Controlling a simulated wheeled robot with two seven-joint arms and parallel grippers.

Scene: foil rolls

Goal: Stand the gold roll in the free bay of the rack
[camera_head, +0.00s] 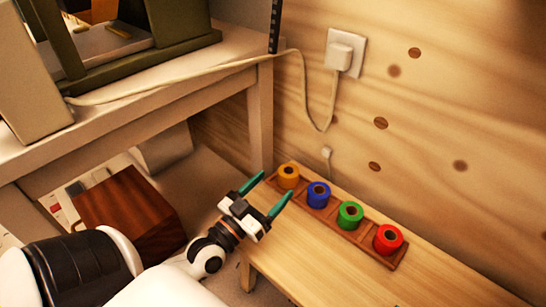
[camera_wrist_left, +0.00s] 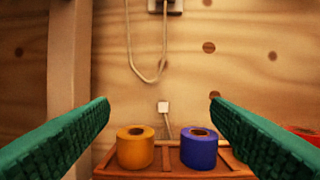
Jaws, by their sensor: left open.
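The gold roll (camera_head: 288,177) stands upright, hole up, at the left end of the brown wooden rack (camera_head: 369,244). It also shows in the left wrist view (camera_wrist_left: 135,151), beside the blue roll (camera_wrist_left: 198,152); its base appears to be in the end bay. In the head view the blue roll (camera_head: 318,195), green roll (camera_head: 350,215) and red roll (camera_head: 388,239) stand along the rack to its right. My left gripper (camera_head: 276,184) is open and empty, with green fingers pointing toward the gold end of the rack, apart from the rolls. My right gripper is out of view.
The rack lies on a light wooden bench (camera_head: 300,262) against a plywood wall. A socket with a plug (camera_head: 344,53) and hanging cable is above. A shelf post (camera_head: 260,118) stands close left of the rack. A dark wooden box (camera_head: 130,207) sits below the shelf.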

